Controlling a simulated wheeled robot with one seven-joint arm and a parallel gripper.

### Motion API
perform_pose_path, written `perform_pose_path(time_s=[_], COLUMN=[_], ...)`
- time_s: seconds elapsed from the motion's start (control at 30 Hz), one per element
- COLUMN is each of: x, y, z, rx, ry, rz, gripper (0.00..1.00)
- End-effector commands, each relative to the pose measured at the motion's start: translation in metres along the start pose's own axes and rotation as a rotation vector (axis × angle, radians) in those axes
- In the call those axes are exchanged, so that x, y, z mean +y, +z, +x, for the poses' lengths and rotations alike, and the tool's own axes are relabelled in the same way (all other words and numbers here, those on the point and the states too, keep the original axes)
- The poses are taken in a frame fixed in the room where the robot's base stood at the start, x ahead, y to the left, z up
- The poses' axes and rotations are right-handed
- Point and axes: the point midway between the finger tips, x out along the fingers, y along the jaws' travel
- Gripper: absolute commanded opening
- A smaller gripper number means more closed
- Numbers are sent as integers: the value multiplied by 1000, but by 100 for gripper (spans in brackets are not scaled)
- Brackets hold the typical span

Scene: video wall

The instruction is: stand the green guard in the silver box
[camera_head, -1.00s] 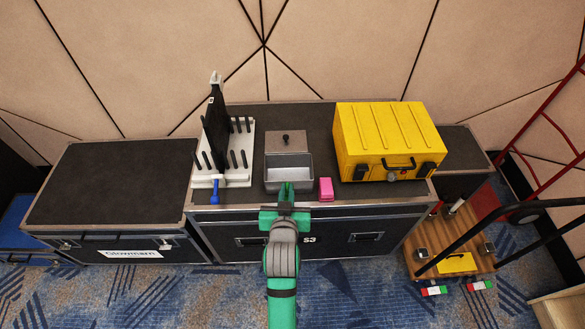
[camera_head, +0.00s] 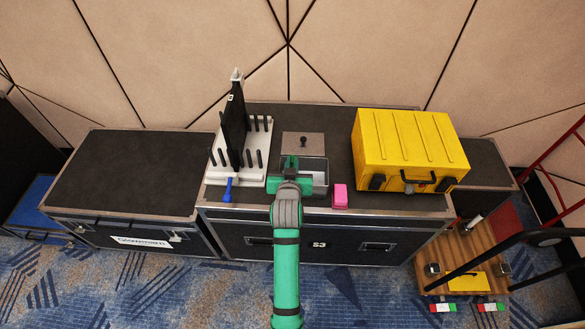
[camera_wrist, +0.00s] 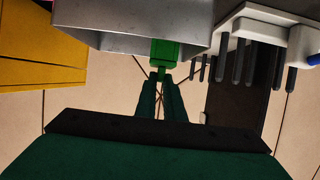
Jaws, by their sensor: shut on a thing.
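The silver box (camera_head: 319,175) is an open grey metal bin on the black case top, with a flat grey panel and a dark knob at its back. My gripper (camera_head: 290,168) overlaps the box's left part in the head view and hides some of it. In the wrist view my gripper (camera_wrist: 160,88) is shut on the green guard (camera_wrist: 164,53), a small green block with a narrow stem between the fingertips. There the guard overlaps the edge of the silver box (camera_wrist: 125,22). I cannot tell whether it touches the box or how deep it is.
A white rack (camera_head: 257,157) with black pegs and a tall black panel stands left of the box, a blue item (camera_head: 228,188) at its front. A pink block (camera_head: 340,194) sits right of the box, near the yellow case (camera_head: 410,145). The left case top (camera_head: 125,170) is clear.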

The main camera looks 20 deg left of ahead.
Motion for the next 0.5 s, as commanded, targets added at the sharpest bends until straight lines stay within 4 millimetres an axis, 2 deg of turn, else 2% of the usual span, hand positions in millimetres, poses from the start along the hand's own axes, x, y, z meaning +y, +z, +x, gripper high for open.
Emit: perform_pose_path(time_s=[0.1, 0.33, 0.5], x=[0, 0, 0], y=[7, 14, 36], z=[13, 25, 34], rx=[-1, -1, -2], ry=[1, 1, 1], rz=[0, 0, 0], gripper=[0, 0, 0])
